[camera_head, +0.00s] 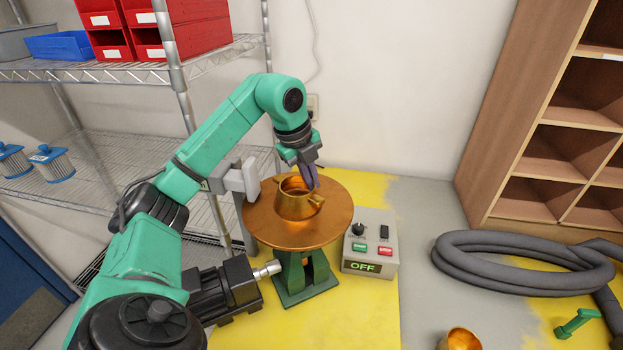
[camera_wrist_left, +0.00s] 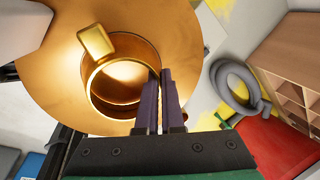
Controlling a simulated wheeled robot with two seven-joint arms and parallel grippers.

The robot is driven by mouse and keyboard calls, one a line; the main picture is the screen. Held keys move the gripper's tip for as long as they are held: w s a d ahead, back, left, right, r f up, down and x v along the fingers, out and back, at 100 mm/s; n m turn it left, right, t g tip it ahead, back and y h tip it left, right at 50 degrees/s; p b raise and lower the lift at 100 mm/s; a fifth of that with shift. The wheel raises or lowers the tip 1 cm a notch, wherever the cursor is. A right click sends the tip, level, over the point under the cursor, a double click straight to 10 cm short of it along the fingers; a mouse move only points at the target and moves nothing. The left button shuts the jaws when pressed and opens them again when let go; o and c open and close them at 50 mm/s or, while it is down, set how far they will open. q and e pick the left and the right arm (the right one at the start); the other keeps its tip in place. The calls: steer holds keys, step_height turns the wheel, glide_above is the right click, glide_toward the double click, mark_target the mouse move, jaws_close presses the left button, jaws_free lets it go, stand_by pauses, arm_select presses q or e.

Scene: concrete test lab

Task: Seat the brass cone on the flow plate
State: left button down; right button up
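The brass cone (camera_head: 296,204) is a shiny gold, ring-like vessel with lugs on its sides. It stands upright at the middle of the round copper-coloured flow plate (camera_head: 262,222); I cannot tell whether its base touches fully. My left gripper (camera_head: 312,183) comes down at the cone's right rear side. In the left wrist view its dark fingers (camera_wrist_left: 160,75) are close together at the rim of the cone (camera_wrist_left: 98,92), with only a narrow gap, and appear shut on it. They hide the near part of the rim. My right gripper is out of view.
A grey control box (camera_head: 370,245) reading OFF stands right of the plate. A coiled grey hose (camera_head: 520,262) lies on the floor before a wooden shelf (camera_head: 530,130). A wire rack (camera_head: 130,70) with red bins is at left. Another brass piece (camera_head: 460,339) is at the bottom.

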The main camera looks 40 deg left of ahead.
arm_select(q)
steer(key=shift+f, duration=0.15)
stand_by(0.4)
steer(key=c, duration=1)
jaws_free()
steer(key=shift+r, duration=2.5)
steer(key=shift+d+f, duration=0.1)
